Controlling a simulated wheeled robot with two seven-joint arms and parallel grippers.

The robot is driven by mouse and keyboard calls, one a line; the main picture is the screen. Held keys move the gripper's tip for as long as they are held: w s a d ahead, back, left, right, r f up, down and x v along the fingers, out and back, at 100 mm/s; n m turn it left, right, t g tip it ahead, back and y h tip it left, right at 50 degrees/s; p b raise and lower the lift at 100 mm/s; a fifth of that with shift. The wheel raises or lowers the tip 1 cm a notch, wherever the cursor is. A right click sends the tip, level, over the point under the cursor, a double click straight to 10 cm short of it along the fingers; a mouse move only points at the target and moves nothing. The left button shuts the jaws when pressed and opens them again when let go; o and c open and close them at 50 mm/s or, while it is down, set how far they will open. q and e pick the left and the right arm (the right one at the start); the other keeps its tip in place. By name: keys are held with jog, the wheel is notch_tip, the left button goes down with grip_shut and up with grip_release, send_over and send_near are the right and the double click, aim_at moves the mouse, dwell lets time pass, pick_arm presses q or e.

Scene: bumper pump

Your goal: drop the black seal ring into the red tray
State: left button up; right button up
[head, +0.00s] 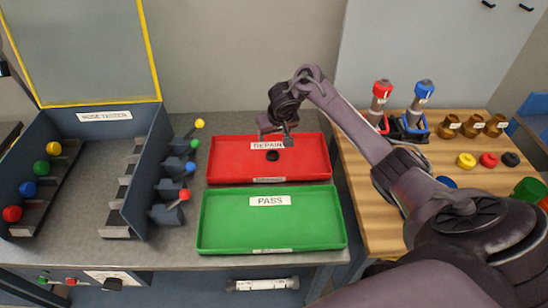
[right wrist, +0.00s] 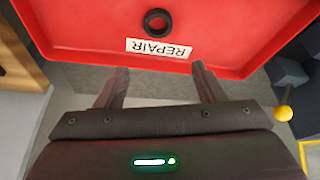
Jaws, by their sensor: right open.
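The black seal ring (head: 273,156) appears to lie on the floor of the red tray (head: 225,171), just below the REPAIR label. In the right wrist view the ring (right wrist: 158,33) sits beyond the fingertips, apart from them, with red tray floor (right wrist: 90,25) around it. My right gripper (head: 277,138) is above the back part of the red tray. In the right wrist view its two fingers (right wrist: 160,78) are spread wide with nothing between them. My left gripper is not in view.
A green PASS tray (head: 270,228) stands in front of the red one. A blue rack (head: 142,180) with coloured knobs is at the left. The wooden table (head: 375,215) at the right holds brass parts (head: 472,125), coloured discs (head: 488,159) and red and blue pumps (head: 421,100).

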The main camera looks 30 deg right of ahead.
jog(key=p+v, duration=0.3)
jog(key=v, duration=0.4)
jog(key=shift+f, duration=0.1)
